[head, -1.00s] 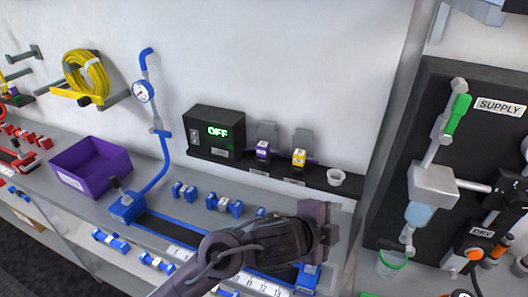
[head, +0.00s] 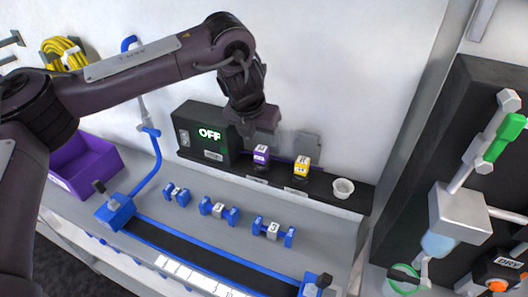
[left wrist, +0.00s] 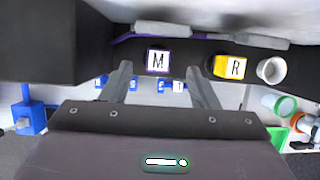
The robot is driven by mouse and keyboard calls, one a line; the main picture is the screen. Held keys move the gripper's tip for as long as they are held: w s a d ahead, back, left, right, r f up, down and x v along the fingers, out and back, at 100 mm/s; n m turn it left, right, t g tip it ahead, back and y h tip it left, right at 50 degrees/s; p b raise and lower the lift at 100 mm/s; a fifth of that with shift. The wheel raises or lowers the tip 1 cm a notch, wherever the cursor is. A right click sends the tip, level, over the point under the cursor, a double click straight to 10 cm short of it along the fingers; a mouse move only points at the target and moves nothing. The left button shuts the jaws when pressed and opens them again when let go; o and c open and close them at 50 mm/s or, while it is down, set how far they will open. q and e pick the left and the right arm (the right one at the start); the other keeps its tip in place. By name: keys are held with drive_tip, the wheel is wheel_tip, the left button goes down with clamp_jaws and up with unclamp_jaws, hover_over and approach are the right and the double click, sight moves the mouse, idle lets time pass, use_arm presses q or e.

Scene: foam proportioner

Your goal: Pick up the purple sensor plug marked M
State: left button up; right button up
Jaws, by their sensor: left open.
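The purple sensor plug marked M (head: 261,154) stands upright on the black shelf, just right of the black box reading OFF. In the left wrist view the plug (left wrist: 158,61) shows its white M face between the two fingertips, apart from both. My left gripper (head: 260,124) is open and empty, a little above the plug. In the left wrist view the gripper (left wrist: 160,68) has its fingers spread wider than the plug. My right gripper is not in view.
A yellow plug marked R (head: 302,167) stands right of the purple one, then a white cup (head: 343,188). The black box (head: 208,130) is close on the left. Blue fittings (head: 218,209) lie on the grey bench in front. The wall is behind.

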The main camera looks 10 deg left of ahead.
sight(261, 150)
use_arm(q)
drive_tip(key=shift+w+a+f, duration=0.15)
drive_tip(key=shift+w+f, duration=0.2)
drive_tip(key=shift+w, duration=0.05)
drive_tip(key=shift+f+p, duration=0.35)
drive_tip(key=shift+p, duration=0.05)
drive_tip(key=shift+f+p, duration=0.3)
drive_tip(key=shift+s+f+p, duration=0.2)
drive_tip(key=shift+f+p, duration=0.65)
drive_tip(key=shift+p, duration=0.1)
drive_tip(key=x, duration=0.2)
drive_tip(key=shift+w+f+p, duration=0.25)
drive_tip(key=shift+f+p, duration=0.1)
drive_tip(key=shift+p, duration=0.05)
drive_tip(key=shift+w+f, duration=0.2)
drive_tip(key=shift+f, duration=0.15)
drive_tip(key=shift+s, duration=0.15)
drive_tip(key=c, duration=1.1)
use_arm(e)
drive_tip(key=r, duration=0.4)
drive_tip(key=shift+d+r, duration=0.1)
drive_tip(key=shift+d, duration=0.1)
